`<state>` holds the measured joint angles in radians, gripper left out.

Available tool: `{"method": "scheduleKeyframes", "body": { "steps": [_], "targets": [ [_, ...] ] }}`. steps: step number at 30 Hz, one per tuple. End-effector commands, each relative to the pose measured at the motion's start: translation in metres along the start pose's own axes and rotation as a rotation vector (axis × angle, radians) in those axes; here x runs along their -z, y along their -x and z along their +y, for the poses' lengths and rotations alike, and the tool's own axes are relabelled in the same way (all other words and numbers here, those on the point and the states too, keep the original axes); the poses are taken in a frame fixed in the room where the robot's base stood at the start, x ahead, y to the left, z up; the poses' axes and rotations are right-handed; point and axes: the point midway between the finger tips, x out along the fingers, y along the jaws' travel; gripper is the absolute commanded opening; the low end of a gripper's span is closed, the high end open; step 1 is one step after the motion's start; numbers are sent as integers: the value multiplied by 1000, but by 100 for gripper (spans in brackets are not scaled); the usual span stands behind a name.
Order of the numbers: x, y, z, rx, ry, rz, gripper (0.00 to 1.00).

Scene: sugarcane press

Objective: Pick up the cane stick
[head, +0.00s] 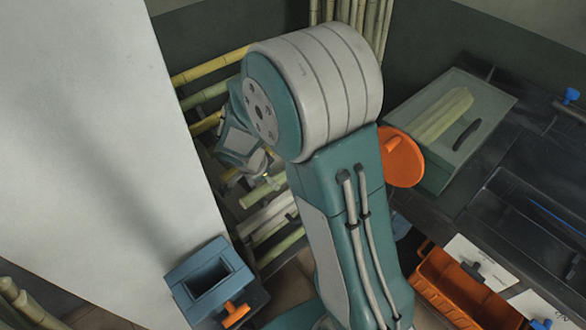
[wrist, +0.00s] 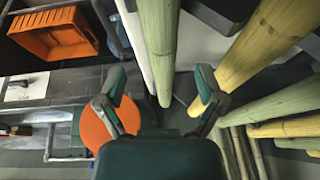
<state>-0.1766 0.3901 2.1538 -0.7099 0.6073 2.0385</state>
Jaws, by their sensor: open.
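Cane sticks in green and yellow lie on a rack in the head view, such as a yellow cane (head: 210,66) at the upper left and a green cane (head: 262,191) lower down. In the wrist view, a pale green cane (wrist: 158,45) ends between the fingers of my gripper (wrist: 161,82), and a thick yellow cane (wrist: 243,55) passes near the right finger. My gripper is open, and nothing is clearly held. Whether the fingers touch a cane cannot be told. My arm hides part of the rack in the head view.
A pale panel (head: 100,130) fills the left. A blue-grey box (head: 208,281) stands below the rack. At right are a glass-sided tank (head: 440,115) holding a cane piece, a dark counter (head: 490,205), an orange disc (head: 403,158) and an orange crate (head: 465,295). More canes (head: 355,20) stand at the back.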

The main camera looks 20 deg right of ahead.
Motion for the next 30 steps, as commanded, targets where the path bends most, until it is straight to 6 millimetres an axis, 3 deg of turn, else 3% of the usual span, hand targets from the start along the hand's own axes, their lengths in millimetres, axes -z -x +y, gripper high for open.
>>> {"method": "scheduleKeyframes", "body": {
  "steps": [7, 17, 21, 23, 30],
  "targets": [
    [0, -38, -3, -3, 1, 0, 87],
    [0, -45, -3, 2, 1, 0, 87],
    [0, -45, -3, 1, 1, 0, 25],
    [0, -45, -3, 2, 1, 0, 0],
    [0, -45, -4, 3, 1, 0, 0]
  ]
}}
